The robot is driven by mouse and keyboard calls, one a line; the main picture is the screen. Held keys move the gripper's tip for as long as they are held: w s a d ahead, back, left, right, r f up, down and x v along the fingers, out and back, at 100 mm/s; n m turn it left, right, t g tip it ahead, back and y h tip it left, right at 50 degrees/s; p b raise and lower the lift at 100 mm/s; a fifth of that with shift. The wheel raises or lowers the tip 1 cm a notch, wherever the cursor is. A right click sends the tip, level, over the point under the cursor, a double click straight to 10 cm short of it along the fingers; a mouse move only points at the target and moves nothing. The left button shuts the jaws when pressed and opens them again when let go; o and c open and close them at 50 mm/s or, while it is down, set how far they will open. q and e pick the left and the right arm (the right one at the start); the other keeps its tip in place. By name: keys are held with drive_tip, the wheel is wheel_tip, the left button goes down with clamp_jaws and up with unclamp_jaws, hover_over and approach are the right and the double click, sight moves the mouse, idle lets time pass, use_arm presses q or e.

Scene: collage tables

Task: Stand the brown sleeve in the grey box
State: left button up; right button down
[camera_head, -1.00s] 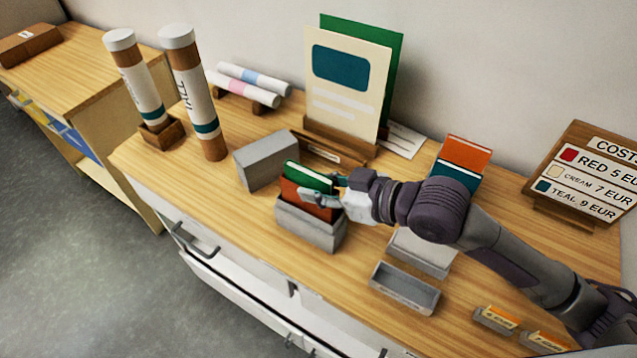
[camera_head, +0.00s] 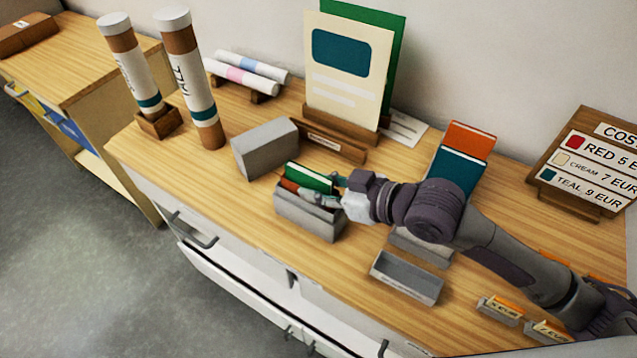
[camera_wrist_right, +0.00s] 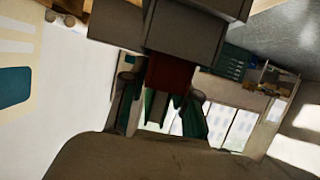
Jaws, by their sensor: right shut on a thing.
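The grey box (camera_head: 303,220) stands on the wooden table in the head view, near its front edge. The brown sleeve (camera_head: 289,185) is inside it, with only a narrow upper part showing above the rim. A green card-like piece (camera_head: 312,176) stands up just behind the sleeve; I cannot tell whether it is in the sleeve or beside it. My right gripper (camera_head: 322,190) is at the box's top, shut on the sleeve. In the right wrist view the sleeve (camera_wrist_right: 168,73) shows reddish between the fingers, against the grey box (camera_wrist_right: 190,32). The sleeve's bottom is hidden. My left gripper is not in view.
A grey block (camera_head: 265,150) stands close behind the box on the left. An empty grey tray (camera_head: 406,281) lies to the right. Two tall tubes (camera_head: 192,85) stand at left. Bare tabletop lies left of the box.

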drive_tip(key=c, duration=0.8)
unclamp_jaws()
drive_tip(key=shift+d, duration=0.1)
drive_tip(key=shift+v, duration=5.95)
